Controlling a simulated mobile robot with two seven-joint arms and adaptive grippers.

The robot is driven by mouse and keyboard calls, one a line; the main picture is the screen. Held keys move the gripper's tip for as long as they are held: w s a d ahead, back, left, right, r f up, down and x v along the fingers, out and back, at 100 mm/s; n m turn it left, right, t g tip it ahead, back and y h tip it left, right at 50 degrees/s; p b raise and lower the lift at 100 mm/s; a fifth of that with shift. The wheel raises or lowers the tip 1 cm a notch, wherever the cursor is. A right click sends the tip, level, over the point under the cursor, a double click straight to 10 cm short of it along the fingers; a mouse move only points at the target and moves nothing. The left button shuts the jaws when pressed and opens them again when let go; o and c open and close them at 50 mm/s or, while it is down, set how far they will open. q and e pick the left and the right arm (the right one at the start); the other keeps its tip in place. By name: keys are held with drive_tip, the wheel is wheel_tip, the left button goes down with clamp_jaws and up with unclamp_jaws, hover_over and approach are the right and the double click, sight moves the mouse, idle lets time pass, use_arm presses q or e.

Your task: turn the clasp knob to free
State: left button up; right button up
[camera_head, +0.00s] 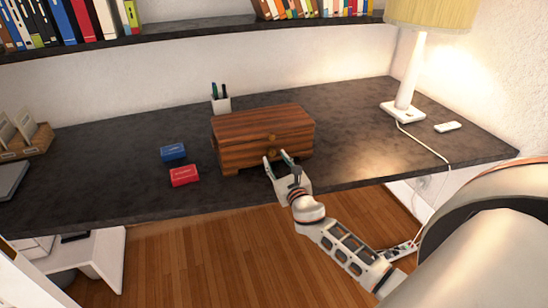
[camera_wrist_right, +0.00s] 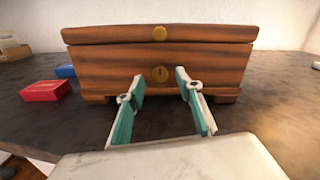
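A striped wooden box (camera_head: 255,139) with a closed lid stands on the dark desk. It also fills the middle of the right wrist view (camera_wrist_right: 200,70). My right gripper (camera_head: 277,160) is open and empty in front of the box. My left gripper is not in view.
A red small box (camera_head: 184,175) and a blue small box (camera_head: 172,152) lie left of the wooden box. A pen cup (camera_head: 221,104) stands behind it. A lamp (camera_head: 403,105) with a trailing cord stands at the right. The desk between the box and lamp is clear.

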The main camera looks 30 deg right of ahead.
drive_tip(key=shift+x, duration=1.1)
clamp_jaws()
